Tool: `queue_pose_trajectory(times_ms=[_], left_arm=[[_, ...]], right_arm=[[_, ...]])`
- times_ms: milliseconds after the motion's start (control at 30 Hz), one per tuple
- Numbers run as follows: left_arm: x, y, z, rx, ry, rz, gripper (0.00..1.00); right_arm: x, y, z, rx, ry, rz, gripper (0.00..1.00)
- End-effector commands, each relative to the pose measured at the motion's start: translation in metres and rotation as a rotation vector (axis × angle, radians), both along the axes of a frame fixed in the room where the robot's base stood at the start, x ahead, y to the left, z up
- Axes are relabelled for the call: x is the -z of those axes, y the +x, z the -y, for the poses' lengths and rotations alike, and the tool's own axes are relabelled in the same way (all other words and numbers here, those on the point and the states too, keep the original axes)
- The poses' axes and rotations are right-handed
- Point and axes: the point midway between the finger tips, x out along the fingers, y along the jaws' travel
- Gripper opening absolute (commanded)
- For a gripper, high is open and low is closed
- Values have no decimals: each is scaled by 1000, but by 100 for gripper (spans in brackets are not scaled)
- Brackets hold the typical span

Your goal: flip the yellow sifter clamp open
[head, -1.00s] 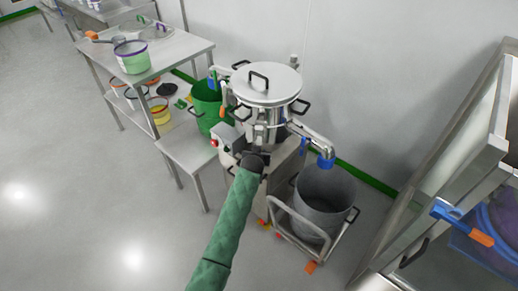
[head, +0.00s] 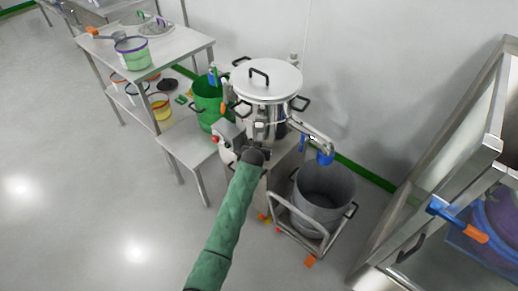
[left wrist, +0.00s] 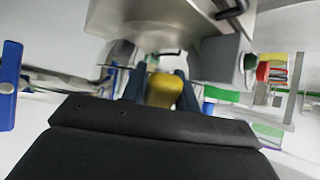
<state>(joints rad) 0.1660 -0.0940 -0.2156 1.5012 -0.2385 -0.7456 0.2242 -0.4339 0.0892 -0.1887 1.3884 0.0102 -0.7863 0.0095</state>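The sifter (head: 268,82) is a round steel vessel with a lidded top and black handles, at the middle of the head view. My left gripper (head: 262,154) is at its near side, low on the body, at the end of my green-sleeved arm. In the left wrist view a yellow clamp part (left wrist: 163,91) lies between the two dark fingers of my left gripper (left wrist: 160,80), below the steel body. The fingers are close beside it; whether both press on it I cannot tell. The clamp is hidden in the head view. My right gripper is not in view.
A grey bin (head: 325,196) stands on a wheeled dolly under the blue-tipped outlet (head: 325,157). A green bin (head: 208,100) and a low steel table (head: 187,140) are left of the sifter. A steel cabinet (head: 455,165) is at the right. The floor at left is clear.

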Motion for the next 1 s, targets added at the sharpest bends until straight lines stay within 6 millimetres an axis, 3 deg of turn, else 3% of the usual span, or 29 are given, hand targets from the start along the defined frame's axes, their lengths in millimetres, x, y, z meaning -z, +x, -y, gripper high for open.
queue_pose_trajectory(times_ms=[100,533,1000], left_arm=[[-1,0,0,0,0,1,49],[-4,-10,-1,0,0,0,49],[-40,-58,-4,0,0,0,49]], right_arm=[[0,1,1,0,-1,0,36],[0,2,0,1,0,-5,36],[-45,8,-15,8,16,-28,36]])
